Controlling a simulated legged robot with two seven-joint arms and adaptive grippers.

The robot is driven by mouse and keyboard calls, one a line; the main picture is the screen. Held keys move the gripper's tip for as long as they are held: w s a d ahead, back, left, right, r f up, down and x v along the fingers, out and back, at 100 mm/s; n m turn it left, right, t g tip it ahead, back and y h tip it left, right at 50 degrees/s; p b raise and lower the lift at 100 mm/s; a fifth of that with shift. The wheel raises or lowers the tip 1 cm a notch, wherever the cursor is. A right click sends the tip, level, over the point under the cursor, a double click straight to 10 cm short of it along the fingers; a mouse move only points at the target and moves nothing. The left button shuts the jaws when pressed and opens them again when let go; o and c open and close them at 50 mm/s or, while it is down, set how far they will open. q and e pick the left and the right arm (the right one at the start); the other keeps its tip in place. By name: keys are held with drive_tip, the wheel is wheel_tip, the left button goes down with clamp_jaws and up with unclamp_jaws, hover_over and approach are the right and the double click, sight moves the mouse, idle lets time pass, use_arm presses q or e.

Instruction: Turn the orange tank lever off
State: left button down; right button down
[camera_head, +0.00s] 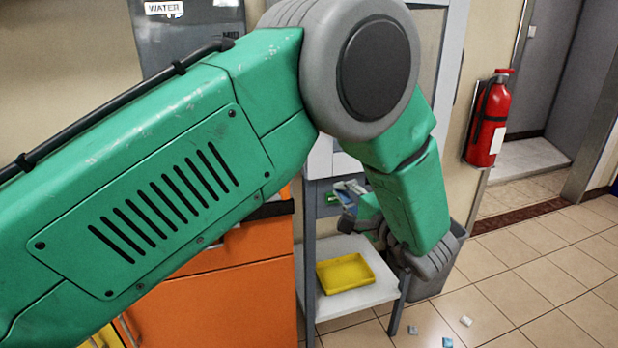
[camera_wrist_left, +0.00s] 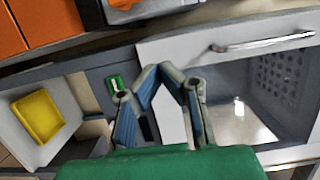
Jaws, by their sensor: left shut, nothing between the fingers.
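My left arm fills much of the head view, and its gripper (camera_head: 350,195) is beyond the wrist, beside the grey-legged stand. In the left wrist view the two blue-padded fingers of this gripper (camera_wrist_left: 161,70) come together at their tips, shut and empty. They are in front of a grey panel, between a green switch and a white-framed door. I cannot make out an orange tank or its lever for certain in either view; my arm hides much of the head view. My right gripper is not in view.
Orange cabinets (camera_head: 235,300) stand behind my arm. A yellow tray (camera_head: 345,273) lies on a low white shelf. A green switch (camera_wrist_left: 115,83) and a door handle (camera_wrist_left: 262,43) are near the gripper. A red extinguisher (camera_head: 488,118) hangs at right. Small pieces litter the tiled floor.

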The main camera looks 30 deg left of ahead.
use_arm(q)
drive_tip(key=w+a+b, duration=0.1)
drive_tip(key=a+b, duration=0.1)
drive_tip(key=a, duration=1)
drive_tip(key=shift+w, duration=0.2)
drive_tip(key=shift+a, duration=0.1)
